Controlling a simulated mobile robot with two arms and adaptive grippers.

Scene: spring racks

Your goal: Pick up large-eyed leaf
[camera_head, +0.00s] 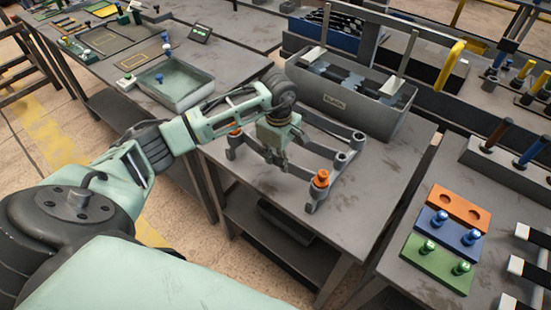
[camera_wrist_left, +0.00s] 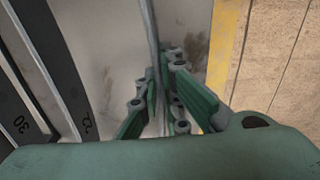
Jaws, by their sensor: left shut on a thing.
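My left gripper (camera_head: 278,162) points down over the middle grey table, at the dark grey frame with round bosses (camera_head: 341,160). In the left wrist view, my left gripper (camera_wrist_left: 165,110) is shut on a thin grey strip (camera_wrist_left: 151,35), seen edge-on and running away between the fingers. The strip looks like a leaf, but its eyes are hidden or too small to tell, so I cannot confirm that it is the large-eyed one. The gripper covers part of the frame. An orange-topped piece (camera_head: 320,180) stands at the frame's near corner. My right gripper is out of view.
A grey bin (camera_head: 345,105) with dark contents and tall posts stands behind the frame. A shallow tray (camera_head: 168,84) sits on the left table. Orange, blue and green blocks (camera_head: 437,262) lie on the right table. Bare tabletop (camera_head: 375,195) lies right of the frame.

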